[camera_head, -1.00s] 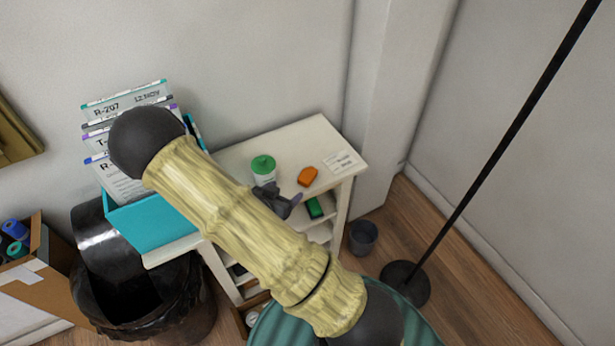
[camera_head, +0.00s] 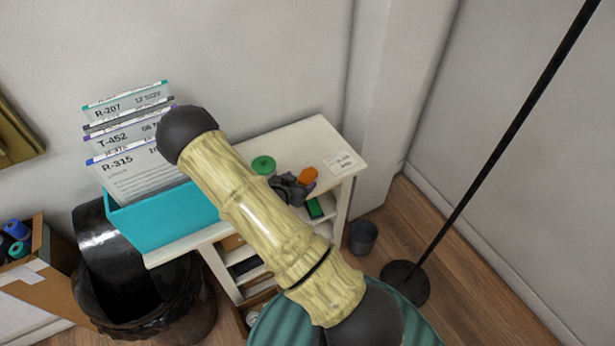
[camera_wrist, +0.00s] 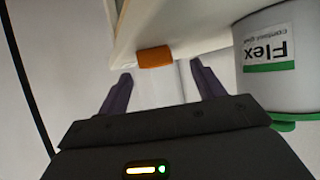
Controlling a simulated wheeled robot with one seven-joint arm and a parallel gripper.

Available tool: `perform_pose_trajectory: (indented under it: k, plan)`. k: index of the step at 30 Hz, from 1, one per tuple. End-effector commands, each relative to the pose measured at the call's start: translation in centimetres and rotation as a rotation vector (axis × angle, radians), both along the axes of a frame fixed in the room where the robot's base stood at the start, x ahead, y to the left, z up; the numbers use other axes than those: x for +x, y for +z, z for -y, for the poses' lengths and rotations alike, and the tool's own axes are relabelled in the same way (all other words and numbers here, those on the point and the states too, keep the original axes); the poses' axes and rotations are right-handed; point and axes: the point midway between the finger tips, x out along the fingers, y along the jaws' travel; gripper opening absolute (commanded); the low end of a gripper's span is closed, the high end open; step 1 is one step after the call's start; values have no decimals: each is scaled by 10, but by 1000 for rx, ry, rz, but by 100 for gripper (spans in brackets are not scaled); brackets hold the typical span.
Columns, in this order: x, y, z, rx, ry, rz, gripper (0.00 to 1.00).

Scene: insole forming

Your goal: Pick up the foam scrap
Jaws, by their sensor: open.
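A small orange piece, which looks like the foam scrap (camera_head: 308,174), lies on the white cabinet top near its right end. In the wrist view the foam scrap (camera_wrist: 155,57) is ahead of the fingertips and roughly centred between them, not gripped. My gripper (camera_head: 297,188) is just in front of and left of the scrap in the head view, partly overlapping its lower edge. In the wrist view my gripper (camera_wrist: 161,69) is open, its two purple-grey fingers apart with nothing held. My arm hides part of the cabinet.
A white container with a green lid (camera_head: 263,165) stands left of the scrap; its label reads Flex in the wrist view (camera_wrist: 268,55). A white card (camera_head: 341,162) lies right of the scrap. A teal bin of labelled sleeves (camera_head: 160,222) stands at left. A green item (camera_head: 315,208) is on a lower shelf.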

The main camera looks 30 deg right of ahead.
Motion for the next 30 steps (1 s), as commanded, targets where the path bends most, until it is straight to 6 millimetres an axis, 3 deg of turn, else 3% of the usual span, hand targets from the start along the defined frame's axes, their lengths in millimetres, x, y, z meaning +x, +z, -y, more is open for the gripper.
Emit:
perform_pose_trajectory:
  k: [9, 26, 30]
  plan:
    - [20, -16, 35, -2, -1, -1, 68]
    - [22, -17, 37, -1, 0, -1, 68]
    - [22, -17, 37, -1, 0, -1, 44]
